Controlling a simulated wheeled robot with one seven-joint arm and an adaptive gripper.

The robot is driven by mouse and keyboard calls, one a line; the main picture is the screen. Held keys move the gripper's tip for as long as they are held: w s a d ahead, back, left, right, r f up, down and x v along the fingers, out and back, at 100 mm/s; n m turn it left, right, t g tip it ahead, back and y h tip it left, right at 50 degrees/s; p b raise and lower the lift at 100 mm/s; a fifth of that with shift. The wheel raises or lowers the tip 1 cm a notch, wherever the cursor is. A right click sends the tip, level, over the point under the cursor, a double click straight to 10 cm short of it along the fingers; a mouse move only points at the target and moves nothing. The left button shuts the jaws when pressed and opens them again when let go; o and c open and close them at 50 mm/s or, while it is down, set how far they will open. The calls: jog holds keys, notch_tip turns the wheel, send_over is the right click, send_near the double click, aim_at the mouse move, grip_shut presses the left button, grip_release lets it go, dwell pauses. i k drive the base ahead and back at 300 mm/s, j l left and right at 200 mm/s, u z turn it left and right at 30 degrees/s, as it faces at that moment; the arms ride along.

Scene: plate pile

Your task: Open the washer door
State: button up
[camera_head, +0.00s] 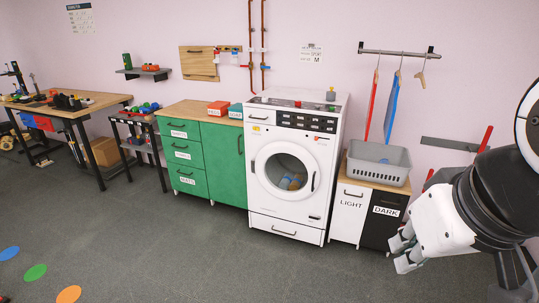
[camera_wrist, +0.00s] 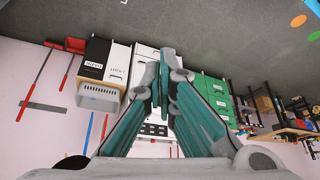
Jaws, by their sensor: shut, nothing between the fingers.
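The white washer (camera_head: 262,210) stands against the wall in the middle of the head view. Its round door (camera_head: 259,180) is shut, with blue and tan laundry behind the glass. A dark curved door handle (camera_head: 313,181) is on the right side of the door. My gripper (camera_head: 402,254) is at the lower right of the head view, apart from the washer and to its right. In the wrist view my gripper (camera_wrist: 166,62) has its fingers together and empty. That view is upside down, and the fingers hide most of the washer (camera_wrist: 146,52), including its door.
White and black bins marked LIGHT (camera_head: 349,217) and DARK (camera_head: 381,228) stand right of the washer, under a grey basket (camera_head: 379,172). Green cabinets (camera_head: 222,165) stand at its left. The floor in front (camera_head: 190,260) is clear except for coloured dots.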

aim_at(258, 165)
jog(key=i+l+u, duration=0.25)
jog(key=i+l, duration=0.3)
jog(key=i+l+u, duration=0.3)
jog(key=i+l, duration=0.15)
jog(key=l, duration=0.2)
jog(key=i+l+u, duration=0.1)
jog(key=i+l, duration=0.15)
jog(key=i+l+u, duration=0.15)
jog(key=l, duration=0.35)
jog(key=i+l+u, duration=0.15)
jog(key=l, duration=0.25)
jog(key=i, duration=0.05)
